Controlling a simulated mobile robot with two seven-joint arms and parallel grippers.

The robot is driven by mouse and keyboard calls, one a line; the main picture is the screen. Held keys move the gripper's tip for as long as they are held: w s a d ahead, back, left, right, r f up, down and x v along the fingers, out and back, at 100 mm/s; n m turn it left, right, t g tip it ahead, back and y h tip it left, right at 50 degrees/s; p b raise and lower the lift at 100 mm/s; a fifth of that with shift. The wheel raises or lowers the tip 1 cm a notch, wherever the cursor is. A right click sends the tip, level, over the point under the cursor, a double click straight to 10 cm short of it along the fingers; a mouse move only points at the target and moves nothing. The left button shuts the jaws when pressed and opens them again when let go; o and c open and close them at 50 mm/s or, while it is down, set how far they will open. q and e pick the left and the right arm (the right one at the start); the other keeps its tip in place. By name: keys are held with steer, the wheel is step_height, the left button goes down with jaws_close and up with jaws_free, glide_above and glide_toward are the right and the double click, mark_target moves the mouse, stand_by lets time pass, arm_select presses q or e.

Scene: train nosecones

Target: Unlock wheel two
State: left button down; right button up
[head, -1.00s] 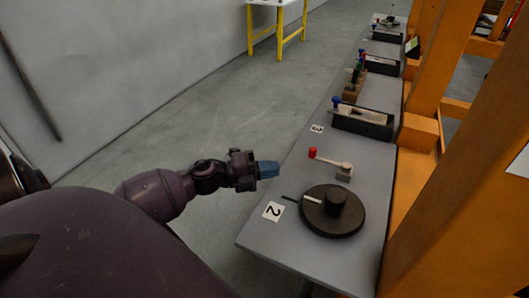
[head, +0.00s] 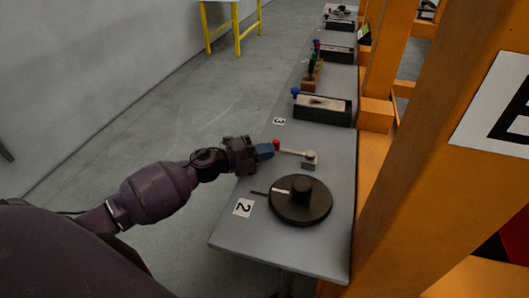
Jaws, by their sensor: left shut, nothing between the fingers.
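The black wheel (head: 300,202) lies flat on the grey bench beside the white label "2" (head: 242,208). It has a raised central hub and a pale mark on its left side, beside a dark line on the bench. Just beyond it is a small lever (head: 296,153) with a red knob (head: 276,145), its arm pointing left from a grey block. My left gripper (head: 265,151) has blue fingertips, which are shut and empty, right at the red knob. I cannot tell if they touch it. My right gripper is not in view.
The grey bench (head: 240,240) runs away from me, with label "3" (head: 279,121) and a black box with a blue knob (head: 323,107) farther along. Orange posts (head: 382,160) stand along its right side. Open floor lies to the left.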

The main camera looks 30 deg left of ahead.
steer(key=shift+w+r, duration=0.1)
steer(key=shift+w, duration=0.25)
